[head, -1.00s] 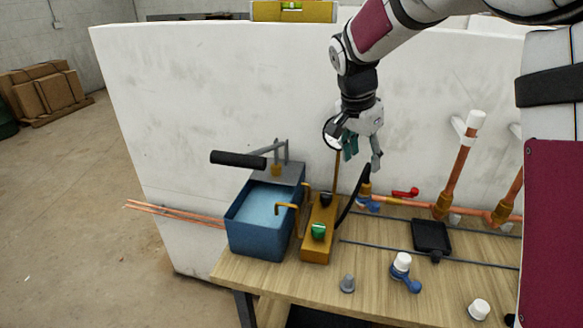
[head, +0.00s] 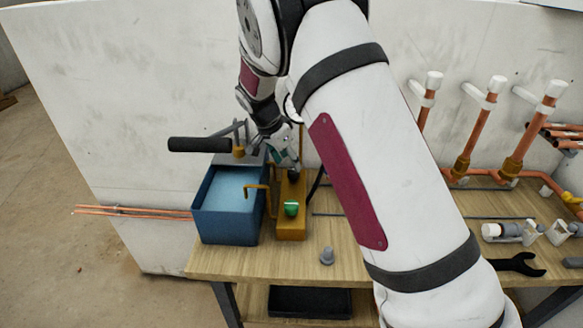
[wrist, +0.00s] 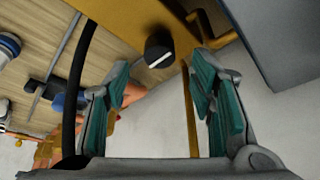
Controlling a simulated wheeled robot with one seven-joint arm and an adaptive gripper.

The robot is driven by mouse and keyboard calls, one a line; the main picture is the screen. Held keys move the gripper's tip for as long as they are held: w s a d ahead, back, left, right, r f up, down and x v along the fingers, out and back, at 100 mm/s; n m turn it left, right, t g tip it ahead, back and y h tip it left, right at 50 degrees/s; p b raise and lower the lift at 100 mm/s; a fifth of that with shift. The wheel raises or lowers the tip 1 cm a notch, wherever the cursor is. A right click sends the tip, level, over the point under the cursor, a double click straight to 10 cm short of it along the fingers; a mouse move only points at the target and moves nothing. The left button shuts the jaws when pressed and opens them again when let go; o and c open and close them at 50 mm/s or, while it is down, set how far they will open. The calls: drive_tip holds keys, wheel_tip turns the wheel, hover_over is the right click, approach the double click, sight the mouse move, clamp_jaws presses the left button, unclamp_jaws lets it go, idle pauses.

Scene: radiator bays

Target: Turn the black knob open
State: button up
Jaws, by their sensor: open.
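The black knob (wrist: 158,50) with a white pointer line sits on the yellow-orange box (wrist: 118,14) in the wrist view. In the head view the black knob (head: 293,175) shows just below my gripper (head: 286,160), partly hidden by it. The box (head: 291,231) stands on the bench beside the blue tank. My gripper (wrist: 158,72) is open, with teal finger pads on either side of the knob's line and nothing between them. The knob appears a little beyond the fingertips; I cannot tell whether they touch it.
A green knob (head: 291,208) sits on the same box, nearer the bench front. The blue water tank (head: 226,226) and a black-handled lever (head: 199,145) are to the left. A black hose (wrist: 77,80) runs beside my fingers. Copper pipes (head: 472,130) rise at right.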

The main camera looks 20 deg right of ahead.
sight(293, 169)
drive_tip(key=shift+x, duration=2.2)
drive_tip(key=shift+r, duration=0.1)
drive_tip(key=c, duration=1.1)
